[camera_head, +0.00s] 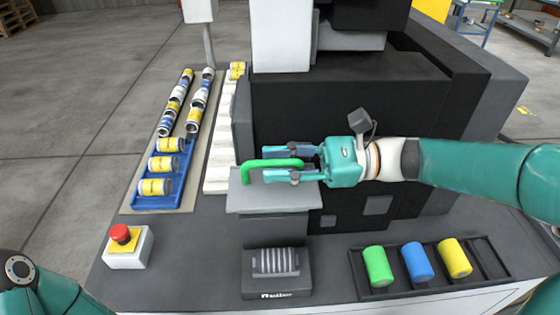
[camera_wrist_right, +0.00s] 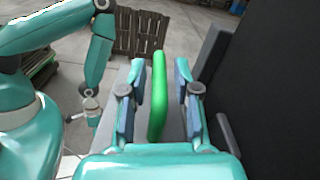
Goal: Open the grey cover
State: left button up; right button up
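The grey cover (camera_head: 262,205) is a flat plate on the front of the dark machine, with a green handle (camera_head: 246,175) on top. It looks closed and level. My right gripper (camera_head: 272,168) reaches in from the right, with its fingers on either side of the handle. In the right wrist view the handle (camera_wrist_right: 158,95) stands between the two fingers (camera_wrist_right: 156,80), with a gap on both sides. The gripper is open. My left arm shows at the lower left of the head view without its gripper. The right wrist view shows the left arm's far end, too small to read.
A red stop button (camera_head: 121,234) on a white box stands at the front left. A blue tray (camera_head: 160,180) with several cans lies behind it. A dark rack (camera_head: 488,262) with green, blue and yellow cylinders is at the front right. A ribbed block (camera_head: 275,262) sits below the cover.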

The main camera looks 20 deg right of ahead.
aim_at(281, 197)
grip_shut()
jog(key=s+b, duration=0.1)
jog(key=s+f+n+b, duration=0.1)
jog(key=b, duration=0.1)
jog(key=shift+a+f, duration=0.15)
jog(key=shift+a, duration=0.05)
jog(key=shift+s+a+n+b, duration=0.1)
jog(key=shift+s+n+b, duration=0.4)
jog(key=shift+s, duration=0.05)
jog(key=shift+o, duration=1.5)
grip_release()
